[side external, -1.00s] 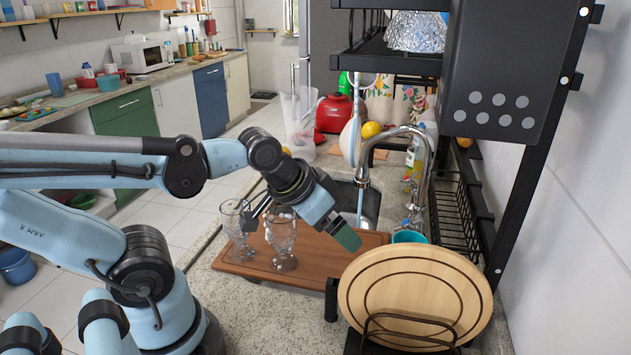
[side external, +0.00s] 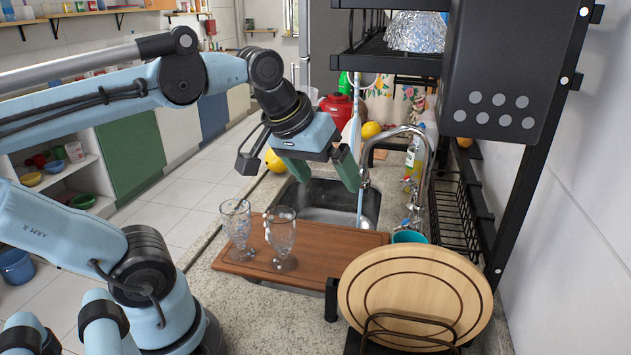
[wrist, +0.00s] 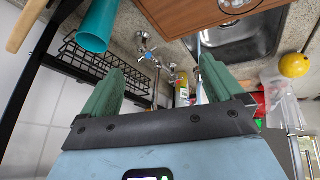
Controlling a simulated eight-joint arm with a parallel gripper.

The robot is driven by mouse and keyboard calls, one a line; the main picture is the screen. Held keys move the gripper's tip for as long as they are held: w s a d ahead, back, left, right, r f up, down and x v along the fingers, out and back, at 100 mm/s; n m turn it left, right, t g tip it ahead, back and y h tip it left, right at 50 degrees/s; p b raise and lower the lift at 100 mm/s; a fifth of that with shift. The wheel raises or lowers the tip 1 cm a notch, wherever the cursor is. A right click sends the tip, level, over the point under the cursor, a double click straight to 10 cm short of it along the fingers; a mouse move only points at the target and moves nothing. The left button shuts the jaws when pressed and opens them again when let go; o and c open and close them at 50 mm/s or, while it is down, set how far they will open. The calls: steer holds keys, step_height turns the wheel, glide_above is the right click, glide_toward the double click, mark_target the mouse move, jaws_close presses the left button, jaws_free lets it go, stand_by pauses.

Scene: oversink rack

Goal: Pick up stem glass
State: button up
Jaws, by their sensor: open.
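Two clear stem glasses stand upright on a brown wooden board (side external: 345,243) beside the sink: the left glass (side external: 237,225) and the right glass (side external: 281,235). They are close together. My gripper (side external: 322,180) is open and empty, its green fingers pointing down over the sink (side external: 325,208), above and behind the glasses and apart from them. In the wrist view my gripper (wrist: 160,75) shows spread fingers with nothing between them. A round clear shape, perhaps a glass (wrist: 237,5), is cut off at the top edge there, on the board (wrist: 195,14).
The tap (side external: 425,165) rises right of the sink. A teal cup (side external: 409,237) and a wooden round plate (side external: 415,295) in a black holder stand at the right. A black rack (side external: 515,65) overhangs the right side. A yellow fruit (wrist: 295,65) lies near the sink.

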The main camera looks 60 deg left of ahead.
steer(key=s+a+n+g, duration=0.25)
steer(key=a+n, duration=0.25)
steer(key=n, duration=0.8)
steer(key=n+g, duration=0.4)
steer(key=n, duration=0.9)
glide_toward(277, 211)
steer(key=s+d+f, duration=0.1)
steer(key=d, duration=0.1)
steer(key=shift+t, duration=0.25)
step_height(277, 211, down, 8)
steer(key=shift+a+r, duration=0.15)
steer(key=shift+r, duration=0.05)
steer(key=shift+w+d+f, duration=0.1)
steer(key=shift+d+f, duration=0.05)
steer(key=shift+f, duration=0.85)
steer(key=shift+w+d+f, duration=0.1)
steer(key=shift+d+f, duration=0.05)
steer(key=shift+f, duration=1.55)
steer(key=c, duration=1.2)
